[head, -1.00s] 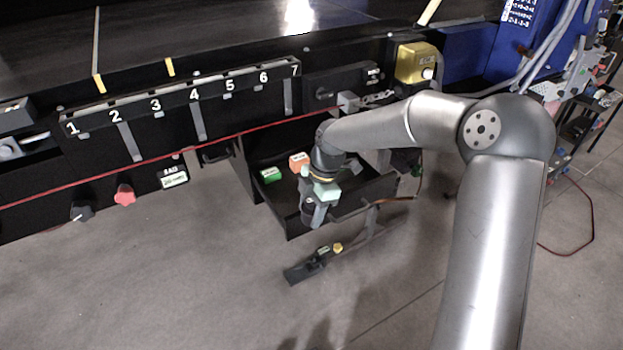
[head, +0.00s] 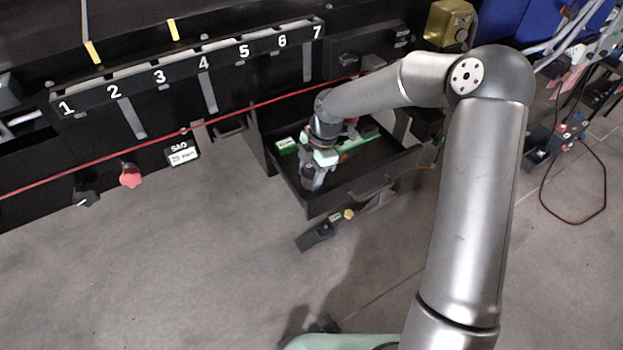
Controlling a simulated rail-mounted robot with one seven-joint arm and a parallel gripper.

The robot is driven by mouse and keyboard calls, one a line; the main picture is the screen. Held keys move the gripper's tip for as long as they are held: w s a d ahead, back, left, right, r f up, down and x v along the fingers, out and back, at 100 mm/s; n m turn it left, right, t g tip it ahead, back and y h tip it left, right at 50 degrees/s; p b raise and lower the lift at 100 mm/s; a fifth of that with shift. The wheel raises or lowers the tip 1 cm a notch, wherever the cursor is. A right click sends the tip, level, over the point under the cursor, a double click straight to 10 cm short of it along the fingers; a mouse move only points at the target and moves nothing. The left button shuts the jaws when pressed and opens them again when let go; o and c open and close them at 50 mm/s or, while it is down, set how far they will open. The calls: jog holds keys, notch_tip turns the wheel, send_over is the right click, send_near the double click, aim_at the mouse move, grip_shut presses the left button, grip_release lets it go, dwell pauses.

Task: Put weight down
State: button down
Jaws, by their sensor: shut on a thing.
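My gripper (head: 316,183) points down over the open black drawer (head: 350,190), near its left front part. It is shut on the weight, which is mostly hidden by the fingers and wrist; only a small dark piece shows beside the fingertips. I cannot tell whether the weight touches the drawer floor. A green box (head: 287,146) lies in the drawer to the left of my wrist. A long green item (head: 357,142) lies in the drawer to the right, partly hidden by my arm.
A numbered rack (head: 190,68) runs along the conveyor front, with a red cord (head: 230,117) below it. A red knob (head: 131,175) and a black knob (head: 86,196) stick out at left. A black pedal-like piece (head: 318,236) lies below the drawer. The floor at left is clear.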

aim_at(310, 183)
jog(key=shift+f, duration=1.9)
jog(key=shift+f, duration=0.15)
jog(key=c, duration=0.6)
grip_release()
jog(key=b+v, duration=0.1)
jog(key=v, duration=1.1)
jog(key=s+d+r+m+h, duration=0.1)
jog(key=s+d+m, duration=0.3)
jog(key=s+m, duration=0.4)
jog(key=s+d+r+m+t, duration=0.1)
jog(key=s+d+r+m, duration=0.2)
jog(key=s+d+m, duration=0.2)
jog(key=s+d+r+m+t+h, duration=0.1)
jog(key=s+d+m, duration=0.3)
jog(key=s+m, duration=0.7)
jog(key=shift+s+d+r+h, duration=0.1)
jog(key=shift+s+r, duration=0.2)
jog(key=shift+s, duration=0.45)
jog(key=shift+s+r+h, duration=0.1)
jog(key=shift+s+r, duration=0.15)
jog(key=shift+s, duration=0.45)
jog(key=shift+s+d+r+h, duration=0.1)
jog(key=shift+s+r, duration=0.2)
jog(key=shift+s, duration=0.45)
